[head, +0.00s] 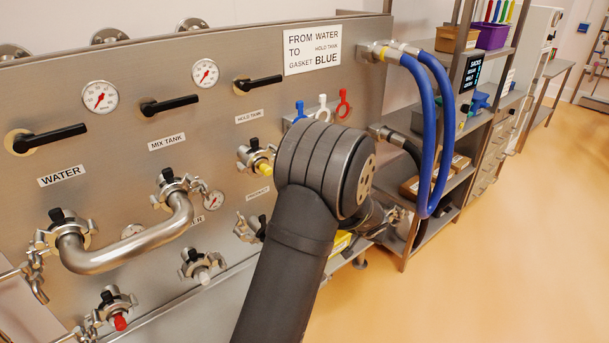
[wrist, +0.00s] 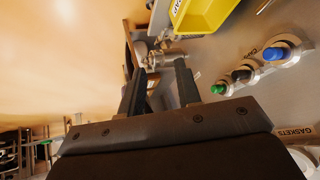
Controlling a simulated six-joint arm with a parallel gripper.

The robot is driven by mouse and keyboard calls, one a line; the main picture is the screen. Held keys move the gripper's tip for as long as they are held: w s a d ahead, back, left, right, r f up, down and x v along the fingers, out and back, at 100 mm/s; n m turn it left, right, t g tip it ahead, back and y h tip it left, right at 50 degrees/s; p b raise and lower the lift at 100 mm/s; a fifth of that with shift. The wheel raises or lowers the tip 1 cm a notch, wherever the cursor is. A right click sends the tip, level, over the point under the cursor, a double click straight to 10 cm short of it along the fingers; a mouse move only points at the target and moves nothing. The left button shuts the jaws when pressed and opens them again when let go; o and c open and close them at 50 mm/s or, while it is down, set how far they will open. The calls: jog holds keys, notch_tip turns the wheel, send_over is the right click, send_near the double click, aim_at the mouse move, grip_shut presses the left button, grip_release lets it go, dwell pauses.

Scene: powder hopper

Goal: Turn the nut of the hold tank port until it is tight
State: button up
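The hold tank port (head: 255,160) is on the steel panel under its "HOLD TANK" label (head: 249,117). It has a metal clamp with a black knob and a yellow end piece. My gripper is hidden behind my dark arm in the head view. In the wrist view my gripper (wrist: 160,82) is open, its two dark fingers apart with nothing between them. A metal fitting (wrist: 166,60) shows beyond the fingertips; I cannot tell which one. A bent steel pipe (head: 130,248) runs between the water port (head: 67,228) and the mix tank port (head: 172,185).
A sign (head: 313,48) reads from water to hold tank, gasket blue. Blue hoses (head: 428,130) hang right of the panel before shelves (head: 470,110). Open floor lies right.

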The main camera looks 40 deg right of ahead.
jog(key=w+a+r+m+t+y, duration=0.45)
jog(key=w+a+m+t, duration=0.2)
jog(key=w+m, duration=0.35)
jog(key=w+a+r+m+t, duration=0.3)
jog(key=w+r+m+t, duration=0.35)
jog(key=r, duration=0.55)
jog(key=shift+y, duration=0.35)
jog(key=shift+w+d+r, duration=0.1)
jog(key=shift+w, duration=2.25)
jog(key=shift+w+d, duration=0.1)
jog(key=shift+w, duration=2.2)
grip_shut()
